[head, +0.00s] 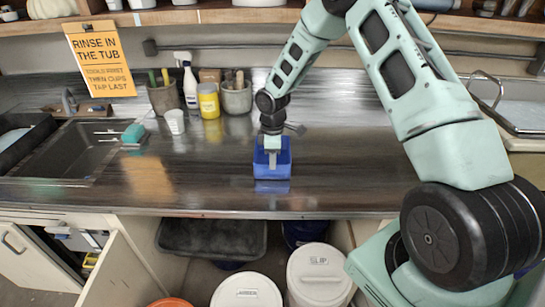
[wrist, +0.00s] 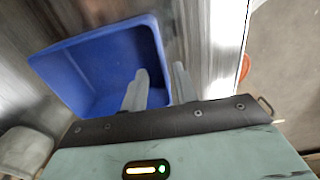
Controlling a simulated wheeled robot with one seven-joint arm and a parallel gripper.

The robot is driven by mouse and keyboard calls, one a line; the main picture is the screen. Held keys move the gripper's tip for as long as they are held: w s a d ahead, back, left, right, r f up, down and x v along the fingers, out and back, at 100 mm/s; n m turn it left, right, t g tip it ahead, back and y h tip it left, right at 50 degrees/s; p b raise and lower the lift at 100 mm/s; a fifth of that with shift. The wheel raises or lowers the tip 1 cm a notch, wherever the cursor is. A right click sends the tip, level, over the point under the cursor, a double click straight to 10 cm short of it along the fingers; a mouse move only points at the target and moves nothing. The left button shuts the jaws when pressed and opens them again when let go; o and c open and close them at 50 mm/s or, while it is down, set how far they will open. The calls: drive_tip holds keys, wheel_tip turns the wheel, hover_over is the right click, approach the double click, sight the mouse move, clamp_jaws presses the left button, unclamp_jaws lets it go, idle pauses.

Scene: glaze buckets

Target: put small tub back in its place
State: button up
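The small tub is a blue, open-topped, empty box (head: 286,170) upright on the dark counter, near its front edge. Its inside also shows in the wrist view (wrist: 85,65). My gripper (head: 271,158) points down at the tub's near wall. In the wrist view my gripper (wrist: 160,75) has its fingers apart, one over the inside of the tub and one outside. The tub's wall runs between them, with a gap visible. The lower ends of the fingers are partly hard to make out.
A sink (head: 60,155) with a teal sponge (head: 133,133) is at the left. A white cup (head: 175,122), yellow jar (head: 208,101) and tool pots stand at the back. White lidded buckets (head: 247,291) are below the counter. The counter right of the tub is clear.

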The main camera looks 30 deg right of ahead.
sight(272, 179)
drive_tip(key=shift+s+a+f+p, duration=0.1)
drive_tip(key=shift+f+p, duration=0.65)
drive_tip(key=shift+f, duration=0.55)
drive_tip(key=shift+s+a+f+p, duration=0.1)
drive_tip(key=shift+f+p, duration=0.6)
drive_tip(key=shift+f, duration=0.6)
clamp_jaws()
